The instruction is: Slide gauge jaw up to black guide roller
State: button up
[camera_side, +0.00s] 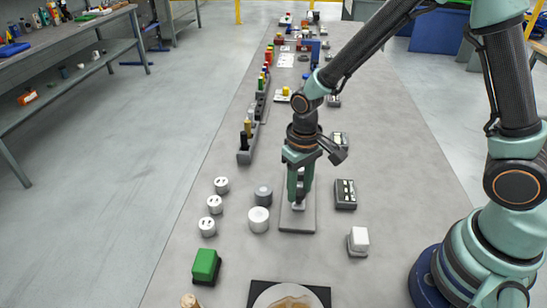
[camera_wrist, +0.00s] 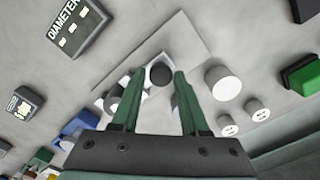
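The gauge's grey base plate (camera_side: 297,224) lies flat under my gripper; it also shows in the wrist view (camera_wrist: 192,40). A round black piece (camera_wrist: 160,74), which looks like the guide roller, shows between my fingertips in the wrist view; the fingers hide it in the side view. A small whitish piece (camera_side: 299,206), perhaps the gauge jaw, is at the fingertips in the side view. My gripper (camera_side: 299,198) points down over the plate, and its green fingers (camera_wrist: 160,78) stand apart. I cannot tell whether they touch the jaw or roller.
A white cylinder (camera_side: 258,220) and a grey, dark-topped one (camera_side: 263,195) stand left of the plate. Small marked cylinders (camera_side: 215,204) and a green block (camera_side: 205,263) are farther left.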

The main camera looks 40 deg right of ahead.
aim_at(300, 191)
jog(key=shift+o, duration=0.8)
notch_tip(300, 191, up, 12)
dwell(0.9)
jog(key=s+d+r+t, duration=0.5)
jog(key=s+d+r, duration=0.1)
jog(key=d+r, duration=0.2)
jog(key=shift+s+d+r+t, duration=0.25)
jog(key=shift+s+r+t, duration=0.05)
jog(key=shift+s+r, duration=0.1)
